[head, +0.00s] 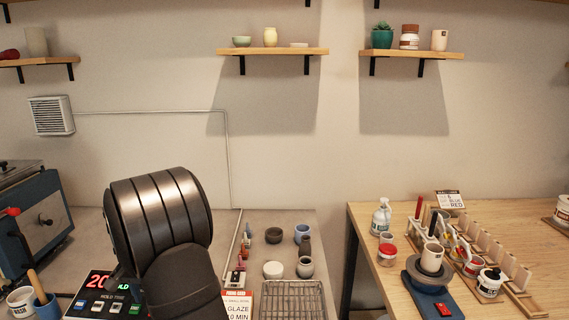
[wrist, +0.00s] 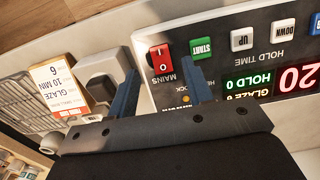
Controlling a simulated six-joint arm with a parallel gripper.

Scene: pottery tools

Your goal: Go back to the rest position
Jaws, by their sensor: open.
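My gripper (wrist: 160,64) shows in the wrist view with its two blue fingers apart and nothing between them. The fingertips are close to the control panel (wrist: 232,66): the right one is by the green START button (wrist: 201,48), the left one by the panel's left edge beside the red MAINS switch (wrist: 160,62). I cannot tell whether either finger touches. In the head view my dark arm fills the lower left and hides the gripper; part of the panel (head: 90,302) shows there, with a red 20 on its display.
A GLAZE 10 MIN card (head: 238,306) and a wire rack (head: 293,288) stand right of my arm, with small pots (head: 273,270) behind. A blue kiln (head: 40,225) is at left. The wooden table (head: 365,225) at right holds a banding wheel (head: 430,270) and jars.

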